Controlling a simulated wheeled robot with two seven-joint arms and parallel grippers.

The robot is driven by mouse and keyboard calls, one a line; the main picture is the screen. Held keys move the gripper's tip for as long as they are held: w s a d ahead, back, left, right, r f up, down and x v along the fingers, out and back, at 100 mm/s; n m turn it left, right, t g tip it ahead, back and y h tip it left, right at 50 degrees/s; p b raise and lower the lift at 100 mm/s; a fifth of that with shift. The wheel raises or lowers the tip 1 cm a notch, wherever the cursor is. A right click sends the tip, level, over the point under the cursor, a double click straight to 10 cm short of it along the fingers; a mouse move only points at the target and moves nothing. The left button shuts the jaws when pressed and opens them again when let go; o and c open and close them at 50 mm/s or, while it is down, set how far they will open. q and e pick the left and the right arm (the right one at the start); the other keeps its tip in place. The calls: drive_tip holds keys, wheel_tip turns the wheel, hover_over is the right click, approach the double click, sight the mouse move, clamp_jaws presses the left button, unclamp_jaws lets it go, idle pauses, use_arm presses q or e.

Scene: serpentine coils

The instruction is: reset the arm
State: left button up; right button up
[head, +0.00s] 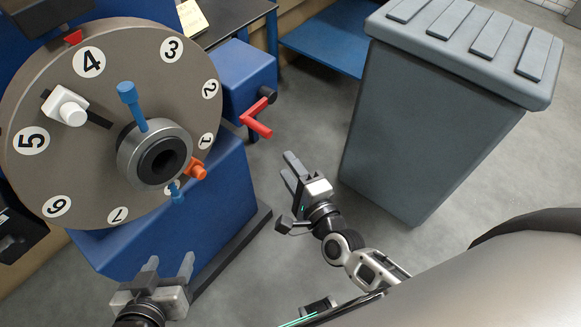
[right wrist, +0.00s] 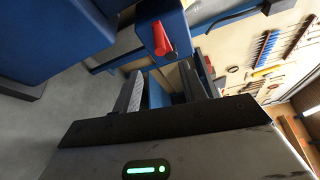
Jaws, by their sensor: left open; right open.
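My left gripper (head: 166,278) is at the lower left of the head view. Its two fingers are apart with nothing between them, in front of the blue machine base. My right gripper (head: 291,169) is in the middle of the head view, over the grey floor. Its fingers are apart and empty, and they also show in the right wrist view (right wrist: 163,92). The machine has a large round numbered dial (head: 95,125) with a central hub (head: 153,155). A red handle (head: 256,127) sits on the blue box right of the dial, apart from both grippers; it also shows in the right wrist view (right wrist: 162,38).
A tall grey bin (head: 420,130) with a ribbed lid stands right of my right gripper. Blue rods, a white knob (head: 73,113) and an orange knob (head: 197,171) stick out from the dial side. A wall with hanging tools (right wrist: 265,55) is in the right wrist view.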

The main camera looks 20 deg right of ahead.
use_arm(q)
drive_tip(key=shift+w+r, duration=0.1)
drive_tip(key=shift+r, duration=0.05)
drive_tip(key=shift+r, duration=0.1)
use_arm(e)
drive_tip(key=s+n+g, duration=0.6)
drive_tip(key=s+n, duration=0.4)
drive_tip(key=n, duration=1)
drive_tip(key=shift+s+f+n+y, duration=0.25)
drive_tip(key=shift+f+n+y, duration=0.05)
drive_tip(key=shift+f+n, duration=0.1)
idle(1.0)
